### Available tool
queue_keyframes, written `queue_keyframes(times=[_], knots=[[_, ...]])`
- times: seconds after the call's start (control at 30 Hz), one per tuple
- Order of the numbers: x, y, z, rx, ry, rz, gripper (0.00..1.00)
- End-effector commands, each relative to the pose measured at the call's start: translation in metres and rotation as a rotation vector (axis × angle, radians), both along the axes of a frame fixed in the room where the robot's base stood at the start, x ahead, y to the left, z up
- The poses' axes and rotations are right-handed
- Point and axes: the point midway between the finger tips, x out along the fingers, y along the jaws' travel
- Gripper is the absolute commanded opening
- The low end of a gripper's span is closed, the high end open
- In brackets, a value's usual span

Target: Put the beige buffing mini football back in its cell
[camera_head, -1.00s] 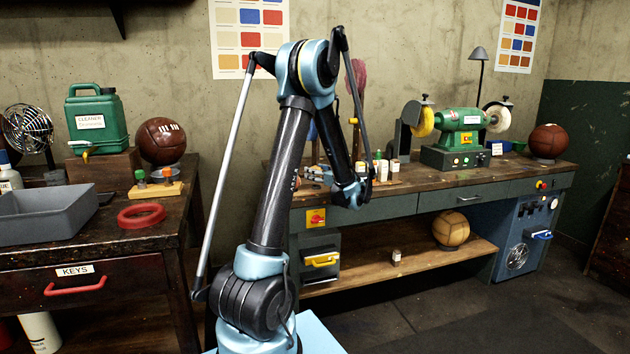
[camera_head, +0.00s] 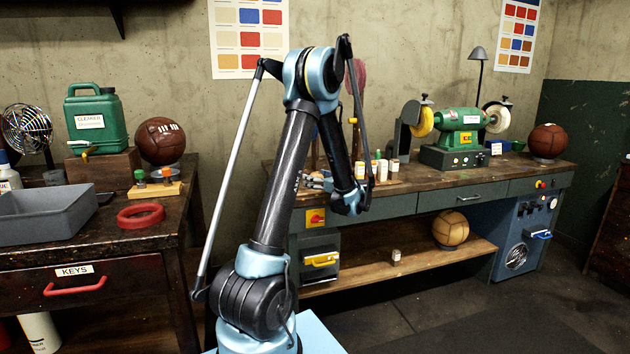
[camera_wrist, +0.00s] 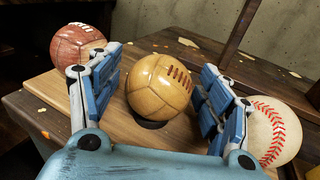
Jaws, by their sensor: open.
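In the wrist view, a glossy beige mini football (camera_wrist: 160,86) with dark brown lacing rests on a round black base on a light wooden board (camera_wrist: 125,125). My gripper (camera_wrist: 161,60) is open, with one blue finger to the left of the ball and one to the right. Narrow gaps show between the ball and both fingers, so it is not clasped. In the head view, my forearm reaches down over the workbench (camera_head: 430,182). The mini football cannot be made out there. No cell can be clearly identified.
In the wrist view, a reddish-brown ball (camera_wrist: 78,45) stands left of my gripper, and a white red-stitched baseball (camera_wrist: 265,130) is close outside the right finger. In the head view, small bottles (camera_head: 382,170) and a green buffing machine (camera_head: 460,138) stand on the workbench.

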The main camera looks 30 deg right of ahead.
Motion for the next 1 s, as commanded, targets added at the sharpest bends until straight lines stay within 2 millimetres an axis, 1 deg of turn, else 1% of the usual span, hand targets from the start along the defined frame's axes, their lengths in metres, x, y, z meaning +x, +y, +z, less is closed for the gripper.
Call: queue_keyframes(times=[0.3,0.7,0.83,1.0], knots=[[-0.053,-0.012,0.001,-0.001,0.0,-0.005,0.72],[-0.123,-0.022,0.005,-0.001,0.0,-0.005,0.72],[-0.143,-0.025,0.006,-0.001,0.0,-0.003,0.72],[-0.161,-0.028,0.007,-0.001,0.0,-0.002,0.72]])
